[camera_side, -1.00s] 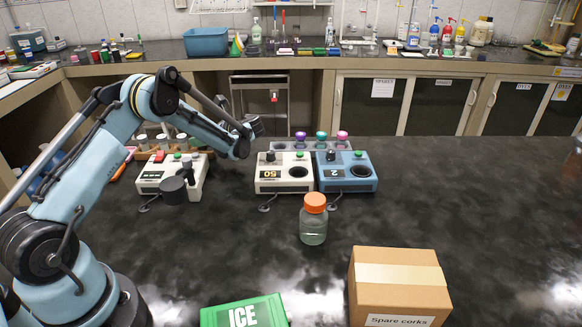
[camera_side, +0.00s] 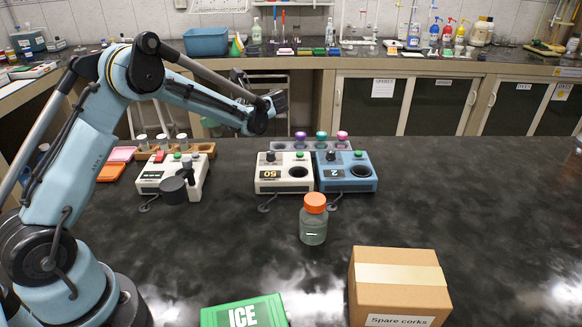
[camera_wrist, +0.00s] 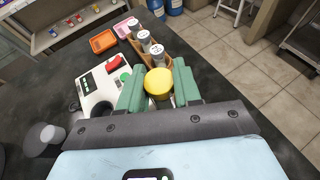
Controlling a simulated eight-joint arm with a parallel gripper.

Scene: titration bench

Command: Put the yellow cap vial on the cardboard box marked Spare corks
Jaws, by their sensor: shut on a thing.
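The yellow cap vial shows in the wrist view as a round yellow cap (camera_wrist: 158,85), with its body hidden below the cap. My gripper (camera_wrist: 160,74) is shut on it, with one green finger on each side. In the side view my wrist is above the far edge of the dark bench, and the fingers and vial cannot be made out there. The cardboard box marked Spare corks (camera_side: 400,291) stands at the front right of the bench, closed, with a strip of tape across its bare top. My gripper is far from it, behind and to the left.
A wooden rack (camera_side: 205,149) holds white-capped vials beside a white device (camera_side: 160,181). A white device reading 50 (camera_side: 283,184), a blue device (camera_side: 350,184) and an orange-capped bottle (camera_side: 313,226) stand mid-bench. A green ICE box (camera_side: 245,312) is in front.

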